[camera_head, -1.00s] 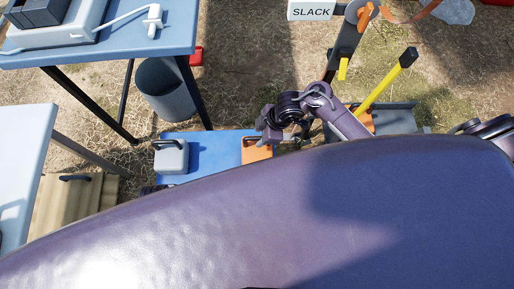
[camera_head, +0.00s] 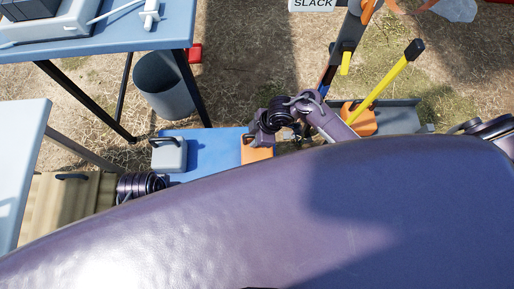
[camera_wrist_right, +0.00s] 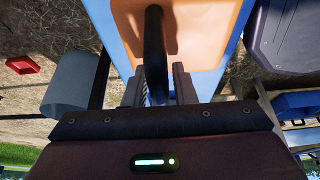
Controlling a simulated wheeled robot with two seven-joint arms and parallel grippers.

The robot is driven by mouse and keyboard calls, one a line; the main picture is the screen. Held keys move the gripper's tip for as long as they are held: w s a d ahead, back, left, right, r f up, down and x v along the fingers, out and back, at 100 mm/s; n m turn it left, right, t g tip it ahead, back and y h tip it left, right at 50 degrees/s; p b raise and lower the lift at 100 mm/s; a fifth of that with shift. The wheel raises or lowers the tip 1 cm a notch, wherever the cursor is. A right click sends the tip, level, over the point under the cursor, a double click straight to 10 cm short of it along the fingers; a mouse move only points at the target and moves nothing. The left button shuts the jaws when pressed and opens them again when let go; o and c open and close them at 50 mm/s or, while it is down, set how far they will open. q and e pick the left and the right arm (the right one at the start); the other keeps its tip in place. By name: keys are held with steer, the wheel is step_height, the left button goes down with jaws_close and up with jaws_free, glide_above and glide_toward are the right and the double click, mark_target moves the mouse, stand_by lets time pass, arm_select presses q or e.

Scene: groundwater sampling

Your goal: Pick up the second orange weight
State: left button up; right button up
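An orange weight (camera_head: 257,154) with a black handle stands on the blue platform (camera_head: 210,143). My right gripper (camera_head: 256,138) is at its top in the head view. In the right wrist view the black handle (camera_wrist_right: 154,50) runs between the two fingers of my right gripper (camera_wrist_right: 159,80). The fingers look apart, with a little room beside the handle; the orange body (camera_wrist_right: 190,30) lies beyond. My left gripper is not in view; only part of my left arm shows at lower left.
A grey weight (camera_head: 169,155) stands on the platform's left end. A grey bucket (camera_head: 165,88) is behind it, under a blue table (camera_head: 120,38). A yellow lever (camera_head: 385,82) rises beside the grey tray (camera_head: 400,112). A tan ribbed case (camera_head: 62,205) lies at left.

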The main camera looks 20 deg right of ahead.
jaws_close()
stand_by(1.0)
steer(key=shift+w+r, duration=0.1)
steer(key=shift+w, duration=0.05)
